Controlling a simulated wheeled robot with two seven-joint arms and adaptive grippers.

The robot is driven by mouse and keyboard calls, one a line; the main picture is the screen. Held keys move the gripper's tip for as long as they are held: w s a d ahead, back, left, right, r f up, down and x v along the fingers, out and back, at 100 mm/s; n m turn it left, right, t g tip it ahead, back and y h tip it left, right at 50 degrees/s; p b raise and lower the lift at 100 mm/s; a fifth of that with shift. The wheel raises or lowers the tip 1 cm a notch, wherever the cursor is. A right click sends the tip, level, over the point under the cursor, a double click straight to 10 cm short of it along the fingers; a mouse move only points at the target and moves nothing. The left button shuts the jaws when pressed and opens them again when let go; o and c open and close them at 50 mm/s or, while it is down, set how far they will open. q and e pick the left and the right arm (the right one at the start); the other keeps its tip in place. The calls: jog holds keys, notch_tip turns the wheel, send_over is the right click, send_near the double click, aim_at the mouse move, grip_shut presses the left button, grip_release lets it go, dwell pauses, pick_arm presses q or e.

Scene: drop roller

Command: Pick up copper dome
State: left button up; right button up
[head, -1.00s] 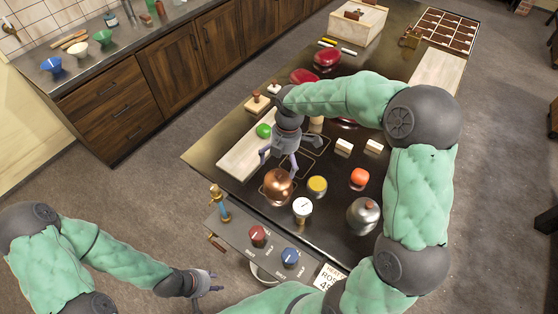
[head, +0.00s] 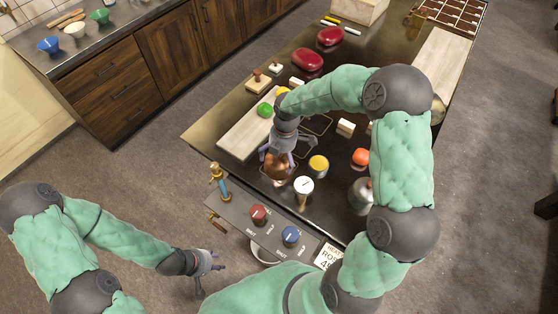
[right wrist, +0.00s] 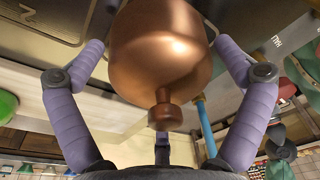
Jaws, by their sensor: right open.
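The copper dome (head: 277,169) is a shiny rounded copper piece with a small knob on top, standing on the dark worktop near its front left edge. My right gripper (head: 281,150) is above and around it, pointing down. In the right wrist view the copper dome (right wrist: 160,60) sits between the spread purple fingers of the right gripper (right wrist: 160,85), its knob toward the palm. The fingers are open, and gaps show between them and the dome. My left gripper (head: 210,268) hangs at the lower left, off the worktop, away from the dome; its fingers look spread.
Close to the dome are a yellow-topped jar (head: 318,164), a white dial (head: 303,188) and a pale board (head: 245,135) with a green ball (head: 265,109). A control panel (head: 245,218) with red and blue knobs runs along the front. A grey metal dome (head: 360,195) stands to the right.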

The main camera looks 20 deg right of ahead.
jog(key=shift+f, duration=0.25)
jog(key=c, duration=1)
jog(key=shift+o, duration=0.2)
jog(key=shift+r, duration=0.15)
